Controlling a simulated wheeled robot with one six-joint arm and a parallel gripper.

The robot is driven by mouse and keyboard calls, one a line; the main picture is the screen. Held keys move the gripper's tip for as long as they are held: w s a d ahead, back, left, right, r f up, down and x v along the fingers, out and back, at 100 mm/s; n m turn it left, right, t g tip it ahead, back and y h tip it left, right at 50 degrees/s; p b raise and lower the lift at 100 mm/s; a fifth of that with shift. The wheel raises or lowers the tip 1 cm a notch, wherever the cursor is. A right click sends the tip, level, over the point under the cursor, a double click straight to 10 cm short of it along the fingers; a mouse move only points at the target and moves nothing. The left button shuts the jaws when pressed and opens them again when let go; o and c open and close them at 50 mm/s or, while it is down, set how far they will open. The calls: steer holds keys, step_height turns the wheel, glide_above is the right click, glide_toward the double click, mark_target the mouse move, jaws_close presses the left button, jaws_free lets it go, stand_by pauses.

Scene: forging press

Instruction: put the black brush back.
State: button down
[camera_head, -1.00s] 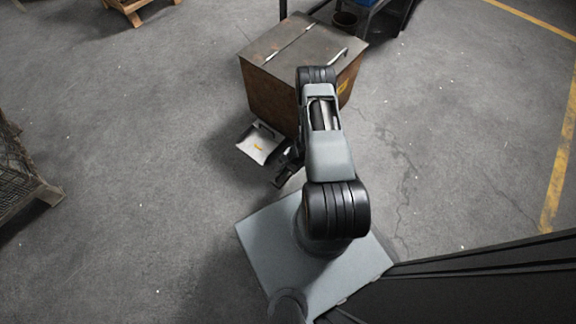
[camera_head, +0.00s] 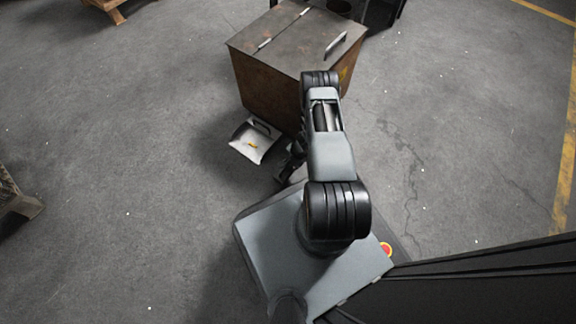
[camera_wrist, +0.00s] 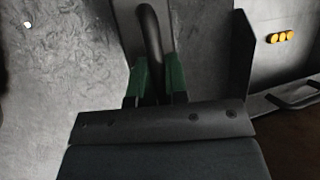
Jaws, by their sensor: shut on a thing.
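In the wrist view, the two green fingers of my gripper (camera_wrist: 158,82) are closed on a black curved bar, which looks like the handle of the black brush (camera_wrist: 150,35). The rest of the brush cannot be made out. In the head view my gripper (camera_head: 289,166) is dark and low near the floor, partly hidden by my arm. A light grey dustpan (camera_head: 246,148) with a yellow mark and black handle lies on the floor just left of the gripper. Its orange-yellow dots and wall show at the right in the wrist view (camera_wrist: 262,62).
A rusty brown metal chest (camera_head: 265,92) with a closed lid and a bar handle stands just beyond the dustpan and gripper. A wooden pallet (camera_head: 108,8) shows at the top left.

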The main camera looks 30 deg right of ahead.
steer(key=shift+r, duration=0.1)
steer(key=c, duration=1.1)
jaws_free()
steer(key=p+v, duration=0.5)
steer(key=v, duration=0.7)
steer(key=shift+p, duration=0.35)
